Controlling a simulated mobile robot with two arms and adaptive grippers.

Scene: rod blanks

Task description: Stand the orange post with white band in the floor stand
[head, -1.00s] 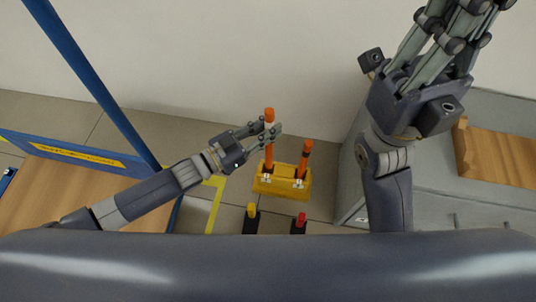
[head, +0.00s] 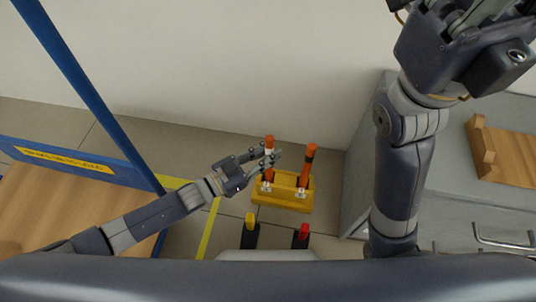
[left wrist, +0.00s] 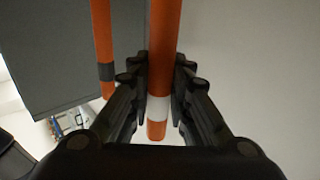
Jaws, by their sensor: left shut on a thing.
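The orange post with a white band (head: 269,141) is upright at the left side of the yellow floor stand (head: 283,206). My left gripper (head: 270,161) is shut on it near the white band. In the left wrist view this post (left wrist: 165,45) runs between the fingers (left wrist: 160,100), its tip showing past the band. Its lower end is hidden in the head view, so I cannot tell how deep it sits. My right gripper (head: 475,18) is raised at the upper right, its fingertips cut off by the frame.
A second orange post with a dark band (head: 310,152) stands in the right side of the stand. Two dark blocks, with a yellow top (head: 250,220) and a red top (head: 304,230), are in front. A blue-framed wooden bench (head: 60,205) is left, a grey cabinet (head: 400,150) right.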

